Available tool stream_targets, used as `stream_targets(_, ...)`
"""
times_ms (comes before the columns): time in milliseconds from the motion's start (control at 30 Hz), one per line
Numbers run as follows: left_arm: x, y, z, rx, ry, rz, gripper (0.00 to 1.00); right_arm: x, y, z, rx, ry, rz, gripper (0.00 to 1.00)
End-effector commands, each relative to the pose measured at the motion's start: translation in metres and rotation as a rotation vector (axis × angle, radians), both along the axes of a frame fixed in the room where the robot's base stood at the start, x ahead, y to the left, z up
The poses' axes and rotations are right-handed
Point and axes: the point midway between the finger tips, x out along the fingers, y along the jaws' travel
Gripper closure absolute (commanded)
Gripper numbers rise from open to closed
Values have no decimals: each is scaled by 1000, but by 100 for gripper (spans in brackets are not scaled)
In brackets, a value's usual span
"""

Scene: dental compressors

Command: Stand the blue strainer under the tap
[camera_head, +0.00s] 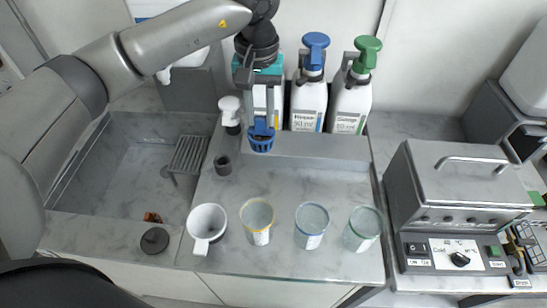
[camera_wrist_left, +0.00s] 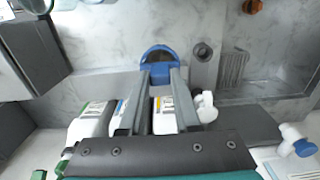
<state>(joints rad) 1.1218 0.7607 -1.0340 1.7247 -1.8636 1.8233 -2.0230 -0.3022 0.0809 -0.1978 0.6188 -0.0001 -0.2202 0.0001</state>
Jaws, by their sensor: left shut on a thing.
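The blue strainer (camera_head: 261,141) is a small slotted basket with a blue rim. My left gripper (camera_head: 262,122) is shut on it and holds it in front of the bottle ledge; its exact height above the counter is hard to tell. In the left wrist view the strainer (camera_wrist_left: 157,51) shows as a blue ring with a dark inside between the fingertips (camera_wrist_left: 160,70). A white tap-like fitting (camera_head: 230,112) is just left of the gripper, also in the left wrist view (camera_wrist_left: 206,106); I cannot be sure it is the tap. My right gripper is not in view.
Blue- and green-topped pump bottles (camera_head: 309,100) line the back. A white mug (camera_head: 207,224) and several clear cups (camera_head: 311,221) stand in front. The mid-counter is clear.

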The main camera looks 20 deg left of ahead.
Motion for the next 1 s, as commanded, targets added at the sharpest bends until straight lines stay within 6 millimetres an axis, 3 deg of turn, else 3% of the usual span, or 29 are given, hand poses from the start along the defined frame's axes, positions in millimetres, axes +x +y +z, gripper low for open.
stream_targets(200,-2,0,-62,0,7,1,100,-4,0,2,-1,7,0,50)
stream_targets(400,-1,0,-106,0,3,2,100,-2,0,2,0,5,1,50)
stream_targets(1000,0,0,-166,0,1,1,100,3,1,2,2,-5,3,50)
